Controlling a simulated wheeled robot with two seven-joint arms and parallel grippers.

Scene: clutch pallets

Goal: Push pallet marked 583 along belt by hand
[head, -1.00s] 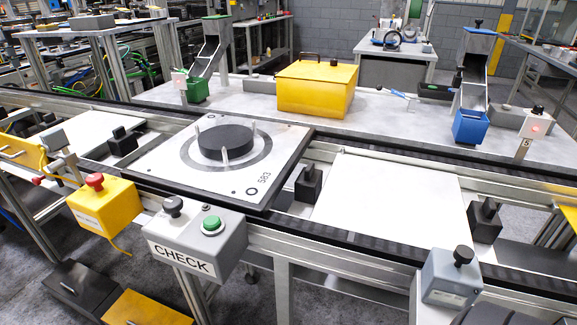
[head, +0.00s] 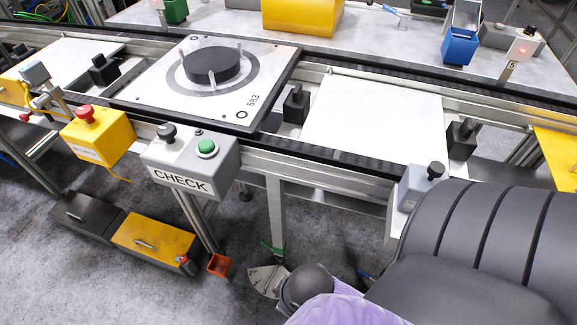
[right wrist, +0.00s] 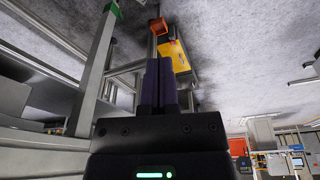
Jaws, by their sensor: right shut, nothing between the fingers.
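The pallet marked 583 (head: 160,88) is a pale square plate with a dark edge. It lies flat across the conveyor belt (head: 330,156), left of centre in the head view. A black round disc (head: 211,63) with pale upright pins around it sits on the pallet, and the number is near its right corner. My right gripper (right wrist: 161,62) is shut and empty in the right wrist view, with its dark fingers together. It is low beside the conveyor frame, over the floor, and apart from the pallet. My left gripper is not in view.
A grey CHECK box (head: 190,165) with a green button and a yellow box (head: 97,137) with a red button stand before the belt. A black block (head: 295,104) is right of the pallet. A white panel (head: 372,118) lies farther right. A dark ribbed shape (head: 490,245) fills the lower right.

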